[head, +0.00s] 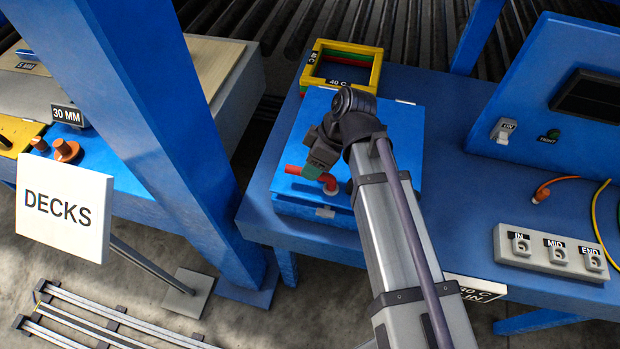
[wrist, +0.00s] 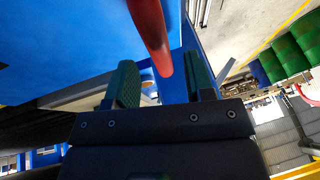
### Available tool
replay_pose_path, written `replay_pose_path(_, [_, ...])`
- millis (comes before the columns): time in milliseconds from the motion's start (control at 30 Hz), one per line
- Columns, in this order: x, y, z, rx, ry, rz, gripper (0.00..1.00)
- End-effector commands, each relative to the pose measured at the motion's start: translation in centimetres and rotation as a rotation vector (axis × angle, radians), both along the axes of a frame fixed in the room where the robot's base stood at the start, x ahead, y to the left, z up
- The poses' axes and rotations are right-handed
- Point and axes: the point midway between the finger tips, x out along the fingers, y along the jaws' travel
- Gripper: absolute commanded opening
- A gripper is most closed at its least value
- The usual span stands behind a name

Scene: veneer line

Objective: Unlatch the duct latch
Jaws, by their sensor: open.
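The red duct latch handle (head: 328,181) sits on the lid of a blue box (head: 388,110) on the blue bench. It is bent, with one end at a pale round pivot and its arm reaching left. My gripper (head: 313,171) is over the handle in the head view and covers part of it. In the wrist view the red handle (wrist: 150,32) comes down from the top, and its end lies between the two green finger pads of my open gripper (wrist: 163,80). I cannot tell whether either pad touches it.
A stack of coloured frames (head: 341,54) stands behind the box. A blue post (head: 165,120) and the DECKS sign (head: 63,212) stand to the left. A grey panel marked IN, MID and END (head: 550,256) and cables lie to the right; bare bench lies between.

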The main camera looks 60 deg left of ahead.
Motion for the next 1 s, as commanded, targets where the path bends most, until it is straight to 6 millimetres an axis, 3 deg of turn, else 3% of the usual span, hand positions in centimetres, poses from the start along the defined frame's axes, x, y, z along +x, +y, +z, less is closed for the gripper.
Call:
replay_pose_path(33, [-0.37, 0.1, -1.72, 0.0, 0.0, 0.0, 0.48])
replay_pose_path(100, [-0.71, 0.19, -2.13, 0.0, 0.0, -0.001, 0.48])
replay_pose_path(367, [-0.88, 0.25, -1.85, -0.001, 0.0, -0.002, 0.48])
replay_pose_path(867, [-0.85, 0.22, -1.85, -0.001, 0.0, -0.002, 0.01])
replay_pose_path(1000, [-0.84, 0.23, -1.86, -0.001, 0.0, -0.002, 0.0])
